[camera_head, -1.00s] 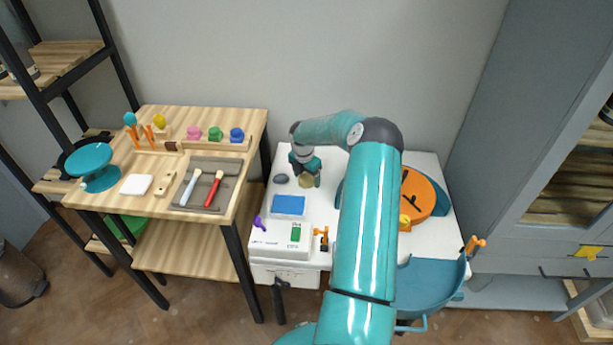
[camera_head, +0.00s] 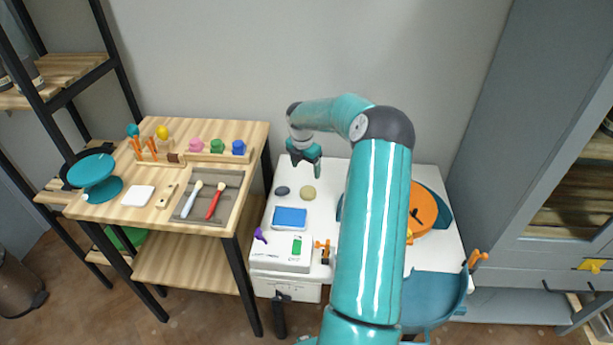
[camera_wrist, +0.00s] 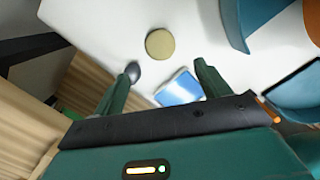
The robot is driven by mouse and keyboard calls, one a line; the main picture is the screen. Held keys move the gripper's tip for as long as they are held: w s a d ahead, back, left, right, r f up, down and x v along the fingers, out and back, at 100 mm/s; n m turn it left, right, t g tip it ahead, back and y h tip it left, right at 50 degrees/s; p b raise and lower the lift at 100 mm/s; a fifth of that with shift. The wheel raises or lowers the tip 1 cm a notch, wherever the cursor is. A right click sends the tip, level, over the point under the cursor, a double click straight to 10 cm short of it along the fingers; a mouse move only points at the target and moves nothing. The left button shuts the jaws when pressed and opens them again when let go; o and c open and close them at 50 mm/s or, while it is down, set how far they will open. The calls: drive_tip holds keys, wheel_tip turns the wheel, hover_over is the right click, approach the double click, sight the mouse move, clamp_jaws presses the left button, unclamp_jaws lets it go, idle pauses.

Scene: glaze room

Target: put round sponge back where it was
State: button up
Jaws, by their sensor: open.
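The round sponge (camera_head: 308,193), a tan disc, lies on the white table top (camera_head: 330,172) behind the blue rectangle. It also shows in the wrist view (camera_wrist: 160,43), beyond my fingertips and apart from them. My gripper (camera_head: 304,166) is raised above the back of the table, behind the sponge in the head view. In the wrist view its two fingers (camera_wrist: 165,67) are spread apart with nothing between them. The sponge is fully visible and touches nothing but the table.
A dark grey oval (camera_head: 282,190) lies left of the sponge. A blue rectangle (camera_head: 290,217) is in front of it. An orange disc (camera_head: 425,211) is at the right, partly behind my arm. A wooden table (camera_head: 150,209) with tools stands left. A grey cabinet (camera_head: 545,170) stands right.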

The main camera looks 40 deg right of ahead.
drive_tip(key=s+a+r+m+t+h, duration=0.15)
drive_tip(key=a+r+m, duration=0.25)
drive_tip(key=a+r, duration=0.75)
drive_tip(key=s+a+r+m+h, duration=0.1)
drive_tip(key=s+a+r+m, duration=0.25)
drive_tip(key=a+r, duration=0.85)
drive_tip(key=s+a+r+m+t+y, duration=0.2)
drive_tip(key=s+a+m+t+y, duration=0.2)
drive_tip(key=s+a+m, duration=0.7)
drive_tip(key=s+a, duration=0.8)
drive_tip(key=a, duration=0.1)
drive_tip(key=shift+s+m, duration=0.35)
drive_tip(key=shift+a, duration=0.1)
